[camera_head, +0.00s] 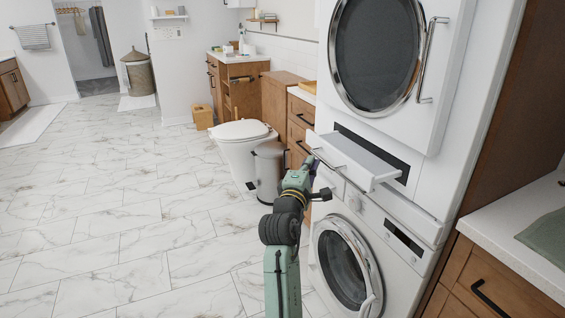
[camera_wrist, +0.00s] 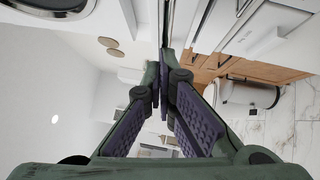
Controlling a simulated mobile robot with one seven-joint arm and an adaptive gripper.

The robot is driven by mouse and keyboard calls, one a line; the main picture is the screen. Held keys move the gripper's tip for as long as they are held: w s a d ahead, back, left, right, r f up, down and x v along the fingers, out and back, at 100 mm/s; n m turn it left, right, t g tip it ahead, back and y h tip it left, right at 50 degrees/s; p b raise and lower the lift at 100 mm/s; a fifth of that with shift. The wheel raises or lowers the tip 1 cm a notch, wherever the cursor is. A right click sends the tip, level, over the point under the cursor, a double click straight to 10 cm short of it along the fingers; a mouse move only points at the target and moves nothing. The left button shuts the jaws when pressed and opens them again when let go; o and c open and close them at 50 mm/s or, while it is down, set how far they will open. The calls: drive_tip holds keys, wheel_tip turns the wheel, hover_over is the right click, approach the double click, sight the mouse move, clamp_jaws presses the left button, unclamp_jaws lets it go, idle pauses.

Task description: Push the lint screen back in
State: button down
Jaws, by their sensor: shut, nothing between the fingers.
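The lint screen (camera_head: 354,161) is a white, flat, drawer-like piece in the head view. It sticks out from a dark slot (camera_head: 402,170) between the dryer (camera_head: 421,125) above and the washer (camera_head: 403,243) below. My gripper (camera_head: 311,163) is at the left part of the screen's front, close to it. I cannot tell whether it touches. In the wrist view my gripper (camera_wrist: 163,85) has its two dark-padded fingers meeting at the tips, shut with nothing between them. The lint screen cannot be made out clearly in the wrist view.
The round dryer door (camera_head: 378,52) and washer door (camera_head: 344,264) are closed. A bin (camera_head: 268,170) and a toilet (camera_head: 240,140) stand behind my arm. A wooden cabinet with a pale counter (camera_head: 530,215) is at the right. The tiled floor (camera_head: 120,220) at the left is clear.

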sight(362, 150)
drive_tip(key=w+d, duration=0.1)
drive_tip(key=d, duration=0.2)
drive_tip(key=w+d+p, duration=0.1)
drive_tip(key=w+d, duration=0.1)
drive_tip(key=d, duration=0.1)
drive_tip(key=w+d+p, duration=0.1)
drive_tip(key=d, duration=0.2)
drive_tip(key=shift+w+d, duration=0.25)
drive_tip(key=shift+w, duration=0.05)
